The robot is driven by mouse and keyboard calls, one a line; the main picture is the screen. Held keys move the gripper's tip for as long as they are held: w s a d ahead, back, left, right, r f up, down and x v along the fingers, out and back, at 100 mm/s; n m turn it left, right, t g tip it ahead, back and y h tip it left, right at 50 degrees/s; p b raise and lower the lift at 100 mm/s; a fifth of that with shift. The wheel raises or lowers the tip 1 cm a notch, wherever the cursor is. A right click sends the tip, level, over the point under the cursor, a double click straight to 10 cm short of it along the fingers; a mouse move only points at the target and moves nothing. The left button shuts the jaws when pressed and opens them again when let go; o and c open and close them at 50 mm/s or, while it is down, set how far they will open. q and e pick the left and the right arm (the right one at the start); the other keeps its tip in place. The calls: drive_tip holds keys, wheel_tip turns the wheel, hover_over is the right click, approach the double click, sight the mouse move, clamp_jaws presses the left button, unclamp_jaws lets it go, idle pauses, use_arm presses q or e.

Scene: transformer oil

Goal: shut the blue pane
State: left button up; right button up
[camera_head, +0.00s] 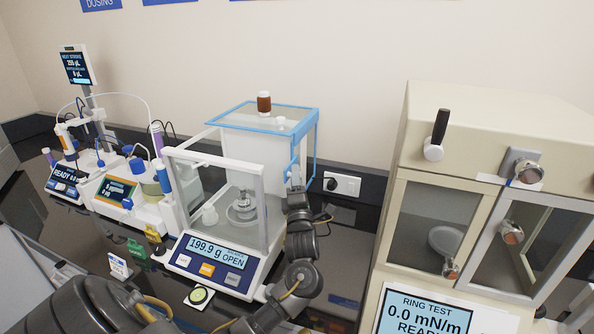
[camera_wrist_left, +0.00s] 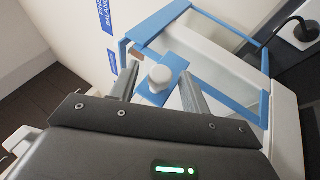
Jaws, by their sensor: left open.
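The balance (camera_head: 215,262) has a glass draft shield, and its display reads 199.9 g OPEN. A blue-framed pane (camera_head: 316,135) is on the right side of the shield, and its blue frame also shows in the left wrist view (camera_wrist_left: 265,110). A round white knob (camera_wrist_left: 160,78) sits on a blue plate (camera_wrist_left: 178,66) at this pane. My left gripper (camera_head: 296,178) is at the right side of the shield, by the blue handle part. In the wrist view its open fingers (camera_wrist_left: 160,88) stand on either side of the knob. I cannot tell whether they touch it. My right gripper is not in view.
A metal weight (camera_head: 243,208) is inside the shield. A large beige cabinet (camera_head: 440,180) stands to the right. Titration equipment (camera_head: 120,190) stands to the left. A wall socket (camera_head: 342,184) is behind.

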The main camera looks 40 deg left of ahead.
use_arm(q)
drive_tip(key=shift+w+a+r, duration=0.3)
drive_tip(key=shift+w+a, duration=0.15)
drive_tip(key=shift+w, duration=0.05)
clamp_jaws()
